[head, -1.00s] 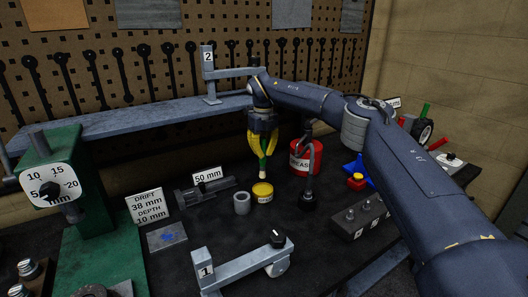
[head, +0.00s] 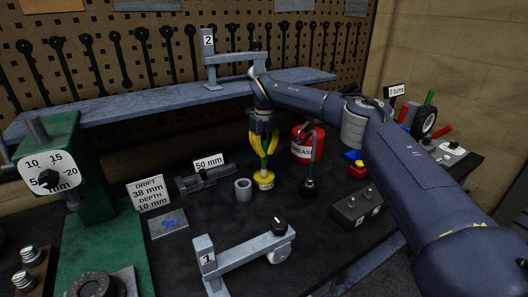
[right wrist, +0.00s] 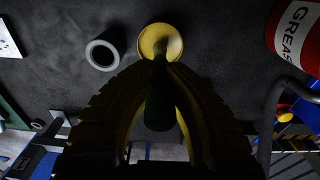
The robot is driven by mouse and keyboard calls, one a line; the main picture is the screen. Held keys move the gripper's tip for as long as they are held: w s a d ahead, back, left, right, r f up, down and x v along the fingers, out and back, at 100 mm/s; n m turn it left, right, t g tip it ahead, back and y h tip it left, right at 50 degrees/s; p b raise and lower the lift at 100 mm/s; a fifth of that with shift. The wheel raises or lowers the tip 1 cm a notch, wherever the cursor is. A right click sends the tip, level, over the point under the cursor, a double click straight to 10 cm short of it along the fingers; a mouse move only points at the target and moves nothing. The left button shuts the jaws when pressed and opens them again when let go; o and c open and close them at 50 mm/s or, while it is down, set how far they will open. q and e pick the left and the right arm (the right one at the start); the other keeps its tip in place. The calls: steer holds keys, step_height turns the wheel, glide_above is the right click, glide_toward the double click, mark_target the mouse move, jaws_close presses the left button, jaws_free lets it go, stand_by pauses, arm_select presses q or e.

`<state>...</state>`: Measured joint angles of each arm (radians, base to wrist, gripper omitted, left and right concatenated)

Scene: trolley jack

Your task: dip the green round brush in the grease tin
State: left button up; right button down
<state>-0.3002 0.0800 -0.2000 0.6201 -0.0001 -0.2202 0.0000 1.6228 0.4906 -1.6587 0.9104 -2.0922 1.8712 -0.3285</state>
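My right gripper (head: 264,148) points down with its yellow fingers shut around the green round brush (head: 264,162). In the right wrist view the brush's green handle (right wrist: 160,105) lies between the fingers, and its pale bristle end (right wrist: 170,47) overlaps the open yellow tin. The small yellow tin (head: 264,183) stands on the dark bench directly below the gripper; it also shows in the right wrist view (right wrist: 152,33). The bristle end looks to be at or inside the tin's mouth; its depth cannot be told. My left gripper is not in view.
A grey ring (head: 243,190) stands close left of the tin. A red can marked GREASE (head: 302,143) and a dark upright tool (head: 310,186) stand to the right. Lever bracket 1 (head: 240,262) is in front, and a grey shelf (head: 150,112) behind.

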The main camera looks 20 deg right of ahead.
steer(key=shift+f, duration=0.6)
stand_by(1.9)
steer(key=shift+r, duration=0.15)
